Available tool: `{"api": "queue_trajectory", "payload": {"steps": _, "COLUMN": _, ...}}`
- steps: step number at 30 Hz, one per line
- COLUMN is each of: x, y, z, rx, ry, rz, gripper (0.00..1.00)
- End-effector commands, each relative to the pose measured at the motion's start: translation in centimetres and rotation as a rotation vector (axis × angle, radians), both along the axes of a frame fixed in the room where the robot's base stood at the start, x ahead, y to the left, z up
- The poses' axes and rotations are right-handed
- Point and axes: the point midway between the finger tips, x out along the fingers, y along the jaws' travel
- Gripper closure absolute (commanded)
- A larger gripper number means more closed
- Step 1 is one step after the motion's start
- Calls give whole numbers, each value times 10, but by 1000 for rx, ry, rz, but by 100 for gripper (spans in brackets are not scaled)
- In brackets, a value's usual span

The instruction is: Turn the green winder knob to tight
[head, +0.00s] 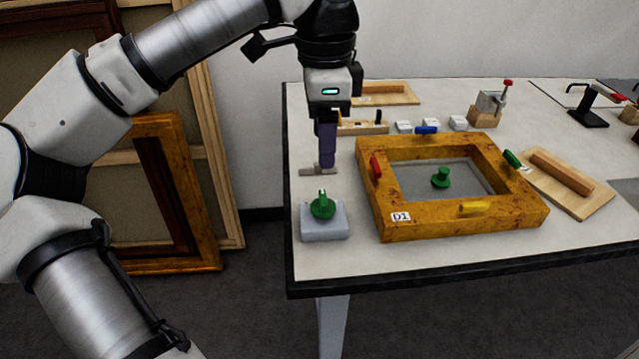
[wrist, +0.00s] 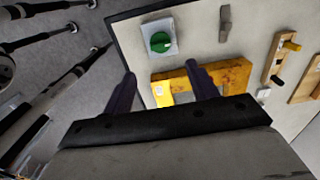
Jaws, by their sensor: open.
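The green winder knob (head: 322,207) sits on a pale grey block (head: 325,228) at the table's front left corner. It has a pale mark on its top; the tight marking cannot be read. In the wrist view the knob (wrist: 160,42) shows from above on its block (wrist: 173,30), beyond the fingertips. My gripper (head: 327,163) points down above the table, behind the knob in the head view and apart from it. In the wrist view my gripper (wrist: 161,72) has its two dark purple fingers spread, with nothing held between them.
A gilt frame (head: 395,225) with coloured clips lies right of the knob, with another green knob (head: 440,178) inside it. A small grey metal piece (head: 306,172) lies behind the block.

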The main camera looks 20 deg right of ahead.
Motion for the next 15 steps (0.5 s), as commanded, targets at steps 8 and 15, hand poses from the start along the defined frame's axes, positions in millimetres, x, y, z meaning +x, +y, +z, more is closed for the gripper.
{"api": "queue_trajectory", "payload": {"steps": 8, "x": -1, "y": 0, "z": -60, "rx": -4, "ry": 4, "rz": -4, "gripper": 42}}
{"api": "queue_trajectory", "payload": {"steps": 15, "x": -1, "y": -1, "z": -97, "rx": -5, "ry": 2, "rz": -2, "gripper": 42}}
